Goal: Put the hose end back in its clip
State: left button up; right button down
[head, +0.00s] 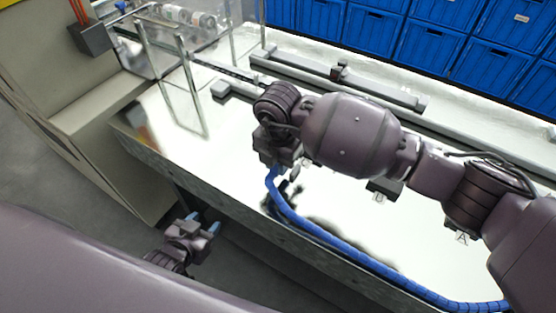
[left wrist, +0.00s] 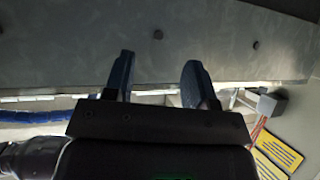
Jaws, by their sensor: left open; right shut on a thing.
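The blue hose (head: 318,232) runs along the front of the shiny white table, from the lower right up to my right gripper (head: 273,168). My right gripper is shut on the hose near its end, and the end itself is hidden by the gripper. A dark clip-like block (head: 384,188) marked B sits on the table to the right. A label A (head: 462,238) shows further right; any clip there is hard to make out. My left gripper (head: 203,220) is open and empty, low beyond the table's front edge. Its two separated fingers show in the left wrist view (left wrist: 158,82).
The table's front edge (head: 235,215) lies between my grippers. A beige cabinet (head: 110,150) stands left, with a clear-panelled machine (head: 160,45) behind. Rails (head: 340,80) run along the table's back. Blue crates (head: 425,45) stand beyond. My right arm covers the middle of the table.

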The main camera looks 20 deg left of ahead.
aim_at(278, 181)
dwell(0.3)
jog(key=shift+f, duration=0.5)
jog(key=shift+f+b, duration=0.3)
jog(key=shift+f, duration=1.15)
pick_arm(q)
jog(key=shift+g, duration=0.3)
jog(key=s+f, duration=0.1)
jog(key=f, duration=0.1)
jog(key=s+f, duration=0.1)
jog(key=shift+a+f, duration=0.1)
jog(key=shift+f, duration=0.3)
pick_arm(e)
jog(key=shift+f, duration=0.15)
pick_arm(q)
jog(key=shift+s+a, duration=0.1)
pick_arm(e)
jog(key=shift+f, duration=0.35)
jog(key=c, duration=0.9)
grip_release()
pick_arm(q)
jog(key=shift+f, duration=0.1)
